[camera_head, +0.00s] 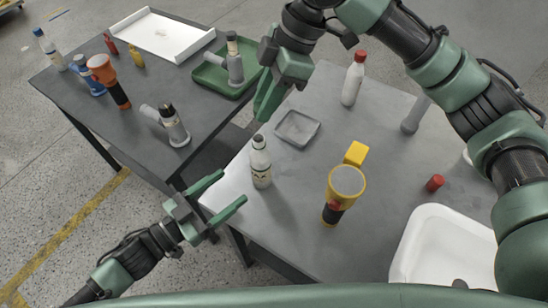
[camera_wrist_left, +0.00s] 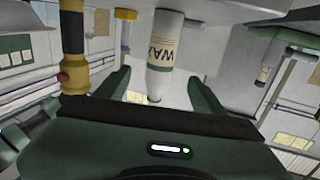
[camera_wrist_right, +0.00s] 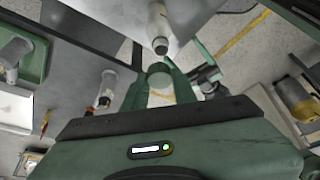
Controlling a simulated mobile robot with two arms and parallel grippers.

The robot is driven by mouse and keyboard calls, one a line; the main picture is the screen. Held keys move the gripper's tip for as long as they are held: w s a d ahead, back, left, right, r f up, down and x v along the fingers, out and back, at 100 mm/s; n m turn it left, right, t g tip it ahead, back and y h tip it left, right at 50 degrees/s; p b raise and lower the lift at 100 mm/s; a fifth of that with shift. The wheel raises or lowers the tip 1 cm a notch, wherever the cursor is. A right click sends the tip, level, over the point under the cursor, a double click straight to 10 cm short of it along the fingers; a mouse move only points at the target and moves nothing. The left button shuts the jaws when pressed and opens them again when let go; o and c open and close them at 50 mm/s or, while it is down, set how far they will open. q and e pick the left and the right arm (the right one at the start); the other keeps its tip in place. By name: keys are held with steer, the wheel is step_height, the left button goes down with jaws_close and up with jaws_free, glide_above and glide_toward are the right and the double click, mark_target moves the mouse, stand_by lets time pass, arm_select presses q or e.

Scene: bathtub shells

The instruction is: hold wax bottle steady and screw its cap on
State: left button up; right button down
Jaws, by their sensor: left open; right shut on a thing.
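The wax bottle (camera_head: 260,166), white with a label, stands upright near the left edge of the grey table. Its "WAX" label shows in the left wrist view (camera_wrist_left: 166,42), where the bottle appears upside down. My left gripper (camera_head: 234,186) is open, its fingers pointing toward the bottle from the left, apart from it. The fingers hide this piece in the head view. The bottle's neck (camera_wrist_right: 160,46) is beyond it in the right wrist view.
A grey square tray (camera_head: 297,128), a yellow-and-black flashlight (camera_head: 333,211), a yellow block (camera_head: 356,153), a red-capped bottle (camera_head: 353,80) and a white basin (camera_head: 425,245) share the table. A second dark table (camera_head: 120,130) with bottles stands left, across a gap.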

mark_target(253, 169)
arm_select(q)
steer(key=shift+s+a+r, duration=0.1)
steer(key=shift+s+a, duration=0.35)
steer(key=shift+a, duration=0.15)
steer(key=x, duration=1.2)
steer(key=shift+w+d, duration=0.15)
steer(key=shift+d, duration=0.05)
jaws_close()
